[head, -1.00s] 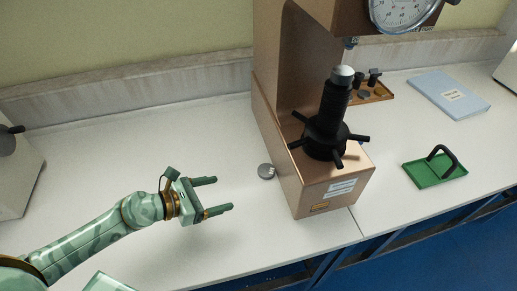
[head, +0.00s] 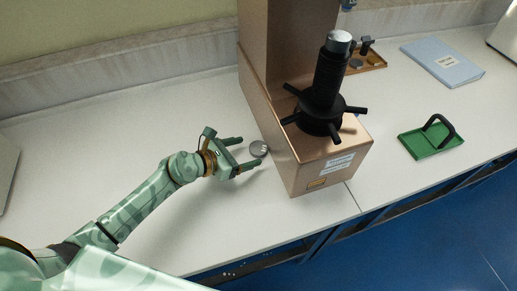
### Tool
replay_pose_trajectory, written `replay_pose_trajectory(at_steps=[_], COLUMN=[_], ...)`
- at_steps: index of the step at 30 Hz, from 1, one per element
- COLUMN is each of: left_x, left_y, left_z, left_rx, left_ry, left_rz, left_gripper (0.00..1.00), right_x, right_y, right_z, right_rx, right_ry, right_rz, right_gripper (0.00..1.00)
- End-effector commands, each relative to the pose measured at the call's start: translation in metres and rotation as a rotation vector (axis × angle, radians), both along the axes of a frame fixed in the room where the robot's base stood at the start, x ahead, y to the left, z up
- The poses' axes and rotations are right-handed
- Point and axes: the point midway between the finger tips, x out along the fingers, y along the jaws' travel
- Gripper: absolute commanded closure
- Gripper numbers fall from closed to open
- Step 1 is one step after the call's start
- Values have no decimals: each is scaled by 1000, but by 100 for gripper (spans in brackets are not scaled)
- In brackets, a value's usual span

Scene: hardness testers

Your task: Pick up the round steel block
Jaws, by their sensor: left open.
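My left gripper (head: 250,153) is green with dark fingers and is open. My right gripper is not in view.
The tester's black spoked handwheel (head: 318,116) stands over its base. To its right are a wooden tray (head: 375,61) with small parts, a blue folder (head: 443,63) and a green tray with a black handle (head: 415,144).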

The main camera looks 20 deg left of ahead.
Motion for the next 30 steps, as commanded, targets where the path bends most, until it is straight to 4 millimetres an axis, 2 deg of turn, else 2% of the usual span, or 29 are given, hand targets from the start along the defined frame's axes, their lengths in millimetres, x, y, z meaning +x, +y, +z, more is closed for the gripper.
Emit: replay_pose_trajectory(at_steps=[2,6,13,14,18,20,30], left_x=[11,23,24,24,24,24,24], left_y=[-8,-17,-18,-18,-18,-18,-17], left_z=[-9,-14,-13,-13,-13,-13,-8], left_rx=[-3,-2,0,0,0,0,-1], left_ry=[3,1,0,0,0,0,-2], left_rz=[1,0,0,0,0,0,1], left_gripper=[24,24,24,27,66,82,81], right_x=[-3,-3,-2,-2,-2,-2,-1], right_y=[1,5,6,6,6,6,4], right_z=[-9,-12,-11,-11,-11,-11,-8], right_rx=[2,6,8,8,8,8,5], right_ry=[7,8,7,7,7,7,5], right_rz=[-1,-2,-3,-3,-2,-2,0], right_gripper=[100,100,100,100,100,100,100])
